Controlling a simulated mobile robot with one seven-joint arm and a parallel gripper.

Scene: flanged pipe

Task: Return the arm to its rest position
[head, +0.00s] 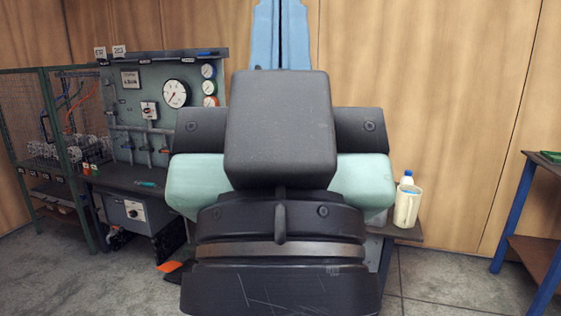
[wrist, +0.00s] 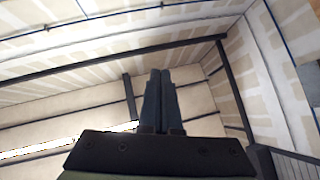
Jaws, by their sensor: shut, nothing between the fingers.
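My gripper (head: 281,30) points straight up at the top middle of the head view, its two blue fingers side by side and cut off by the frame's upper edge. In the wrist view my gripper (wrist: 160,78) is shut, its fingers together with nothing between them, against the ceiling and upper walls. My own arm fills the middle of the head view, folded upright close to the camera. It hides most of the bench behind it.
A test panel with gauges (head: 175,93) stands at the left, beside a green mesh cage (head: 75,200). A white jug (head: 407,207) and a bottle (head: 406,178) are on the bench's right end. A blue-legged table (head: 515,215) is far right. Grey floor (head: 440,275) is clear between.

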